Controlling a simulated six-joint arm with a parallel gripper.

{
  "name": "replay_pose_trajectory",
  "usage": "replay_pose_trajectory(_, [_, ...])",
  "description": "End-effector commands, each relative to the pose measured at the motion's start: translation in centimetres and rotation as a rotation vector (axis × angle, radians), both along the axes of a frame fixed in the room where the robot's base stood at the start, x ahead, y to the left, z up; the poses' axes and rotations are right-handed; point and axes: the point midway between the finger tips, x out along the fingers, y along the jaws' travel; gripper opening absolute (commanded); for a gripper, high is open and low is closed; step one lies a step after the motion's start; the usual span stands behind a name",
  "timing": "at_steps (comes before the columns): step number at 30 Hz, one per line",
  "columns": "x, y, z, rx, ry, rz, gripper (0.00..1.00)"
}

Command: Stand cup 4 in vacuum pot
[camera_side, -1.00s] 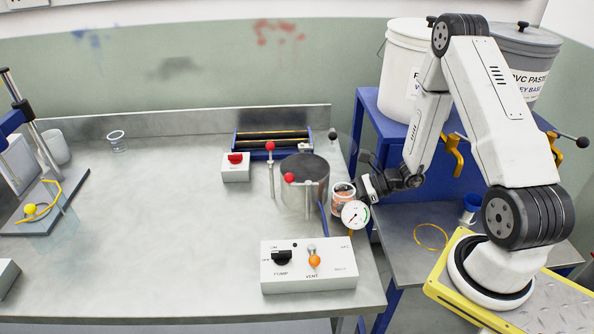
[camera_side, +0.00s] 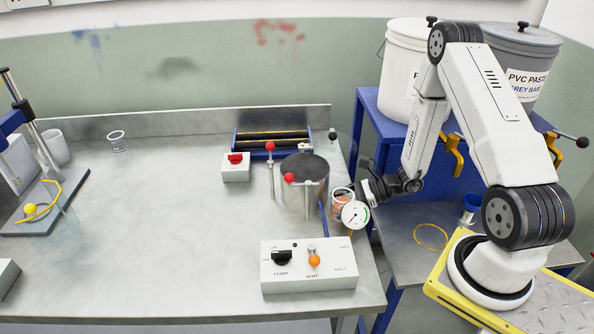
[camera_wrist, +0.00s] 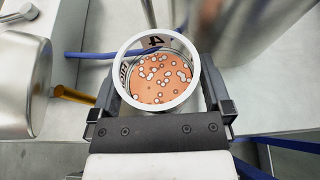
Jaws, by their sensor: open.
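Cup 4 (camera_wrist: 158,72) is a white-rimmed cup with a "4" on its wall and speckled orange paste inside. The wrist view looks into it from above. In the side view the cup (camera_side: 342,196) is upright near the bench's right edge, partly behind the gauge. My gripper (camera_side: 364,189) is at its right side. In the wrist view the fingers are on either side of the cup, open; contact is unclear.
A round gauge (camera_side: 355,214) stands just in front of the cup. A pump and vent control box (camera_side: 309,266) is in front of the pot. A red-switch box (camera_side: 235,168) and a blue roller frame (camera_side: 271,143) are behind it. The bench's middle is clear.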

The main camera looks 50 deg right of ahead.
Motion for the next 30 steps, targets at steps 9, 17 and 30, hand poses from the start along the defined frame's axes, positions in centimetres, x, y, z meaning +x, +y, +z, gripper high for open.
replay_pose_trajectory(9, [-0.8,-0.9,0.5,-0.001,-0.001,-0.002,1.0])
replay_pose_trajectory(17, [-2.4,-2.5,1.4,0.0,-0.002,-0.003,1.0])
replay_pose_trajectory(30, [-3.3,-3.3,1.9,0.0,0.0,0.0,1.0])
